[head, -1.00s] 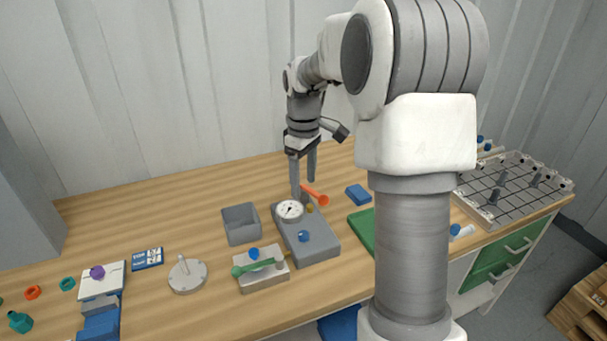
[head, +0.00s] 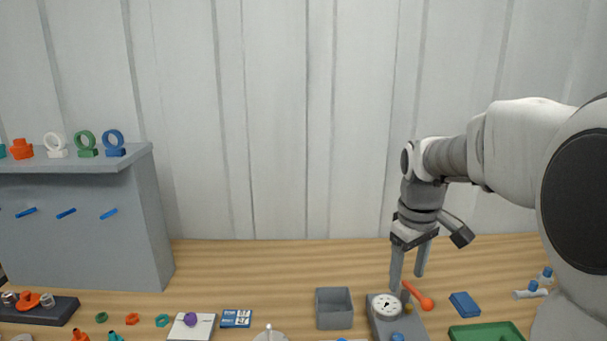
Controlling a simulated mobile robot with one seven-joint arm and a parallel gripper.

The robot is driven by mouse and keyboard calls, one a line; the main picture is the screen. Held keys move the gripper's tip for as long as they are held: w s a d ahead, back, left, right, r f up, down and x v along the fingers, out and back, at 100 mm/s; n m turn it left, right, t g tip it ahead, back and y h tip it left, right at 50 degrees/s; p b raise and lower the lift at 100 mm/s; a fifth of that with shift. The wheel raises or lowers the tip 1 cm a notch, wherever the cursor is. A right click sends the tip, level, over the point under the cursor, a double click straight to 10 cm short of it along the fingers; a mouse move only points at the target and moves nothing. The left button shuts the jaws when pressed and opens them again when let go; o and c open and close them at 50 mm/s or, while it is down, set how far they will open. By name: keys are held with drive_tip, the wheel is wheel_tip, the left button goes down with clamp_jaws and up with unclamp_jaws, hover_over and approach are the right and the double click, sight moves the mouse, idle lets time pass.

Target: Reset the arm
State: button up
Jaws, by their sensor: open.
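My gripper (head: 411,278) points down at the right of the head view, its two fingers apart. It is just above and behind the grey gauge block (head: 411,322) with its round white dial (head: 386,305). An orange funnel-like piece (head: 417,295) is close beside the fingertips; the fingers are not closed on it. The near finger covers part of the area behind the gauge, so I cannot tell whether it touches the block. My arm reaches in from the right edge.
A grey open box (head: 334,309) stands left of the gauge. A blue block (head: 465,304) and a green tray (head: 486,332) lie to its right. A grey shelf unit (head: 155,215) with coloured rings stands at left. Bare wooden table (head: 280,262) lies along the wall.

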drive_tip(key=s+a+r+m+t, duration=0.1)
drive_tip(key=s+a+m+t, duration=0.1)
drive_tip(key=s, duration=0.8)
drive_tip(key=s+a+r+m+t, duration=0.1)
drive_tip(key=s+a+m+t, duration=0.1)
drive_tip(key=s, duration=0.8)
drive_tip(key=shift+a+r+m+t+y, duration=0.35)
drive_tip(key=shift+a+m, duration=0.35)
drive_tip(key=shift+a, duration=0.55)
drive_tip(key=shift+d, duration=0.1)
idle(0.6)
